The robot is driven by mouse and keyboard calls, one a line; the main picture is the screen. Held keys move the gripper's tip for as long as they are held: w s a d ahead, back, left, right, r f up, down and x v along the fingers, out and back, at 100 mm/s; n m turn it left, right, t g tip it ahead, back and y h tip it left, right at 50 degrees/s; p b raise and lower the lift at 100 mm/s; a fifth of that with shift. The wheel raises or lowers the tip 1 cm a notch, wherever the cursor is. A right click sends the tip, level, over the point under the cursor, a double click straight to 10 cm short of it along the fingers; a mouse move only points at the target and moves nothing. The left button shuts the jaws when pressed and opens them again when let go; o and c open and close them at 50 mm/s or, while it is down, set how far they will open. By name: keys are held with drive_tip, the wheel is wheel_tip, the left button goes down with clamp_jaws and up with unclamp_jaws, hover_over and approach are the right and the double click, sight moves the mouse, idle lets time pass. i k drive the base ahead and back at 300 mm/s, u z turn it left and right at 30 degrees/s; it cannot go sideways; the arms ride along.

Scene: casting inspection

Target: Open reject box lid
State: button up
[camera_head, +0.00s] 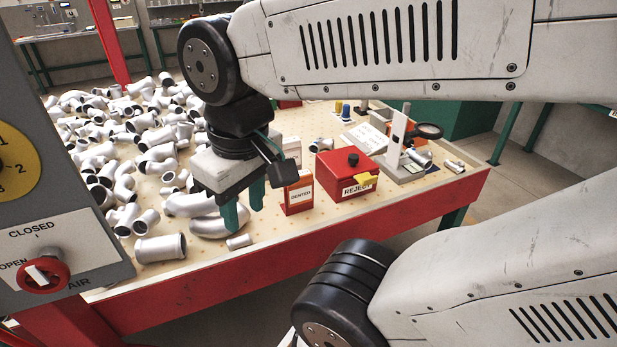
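The reject box (341,187) is a red box with a white REJECT label on its front. It stands near the front edge of the table, right of the middle. Its red lid (349,165) is on and looks closed, with a black round knob (353,159) on top and a yellow piece (364,179) at the front right. My gripper (243,213) has green fingers pointing down, left of the box and apart from it. The two fingers stand apart with nothing seen between them. Part of my gripper is seen from the side.
An orange box labelled SENTEO (299,194) stands between my gripper and the reject box. Many silver pipe castings (160,247) cover the left of the table (270,228). A grey stand (398,150) with a black ring stands right of the box. A grey control panel (60,180) is at the left.

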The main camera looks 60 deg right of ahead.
sight(344, 163)
drive_tip(key=z, duration=1.55)
